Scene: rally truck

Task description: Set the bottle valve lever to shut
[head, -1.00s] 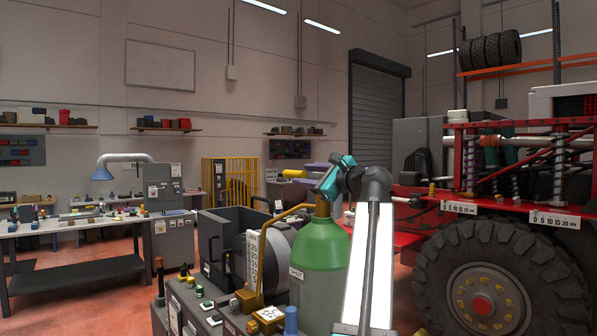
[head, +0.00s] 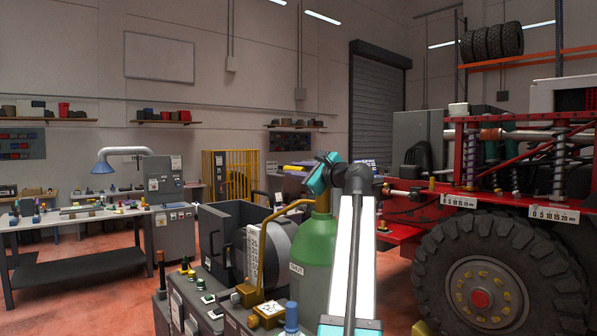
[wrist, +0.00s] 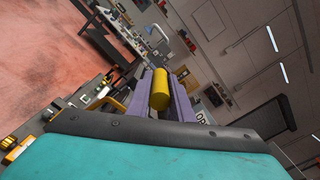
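The green gas bottle (head: 319,250) stands upright at the centre of the head view, with a SHUT label (head: 296,268) on its left side. My gripper (head: 296,167) is at the top of the bottle, its teal body just above the neck. In the wrist view its two purple fingers (wrist: 162,95) lie close on both sides of a yellow cylindrical lever grip (wrist: 160,88) and appear shut on it. Part of an OPEN label (wrist: 202,117) shows to the right of the fingers. The valve body and the lever's root are hidden.
A bench unit with a gauge scale (head: 253,256) and a bent brass pipe (head: 290,207) stands directly left of the bottle. The red truck (head: 415,232) with its large tyre (head: 425,275) is close on the right. Open floor (head: 110,290) lies at the left.

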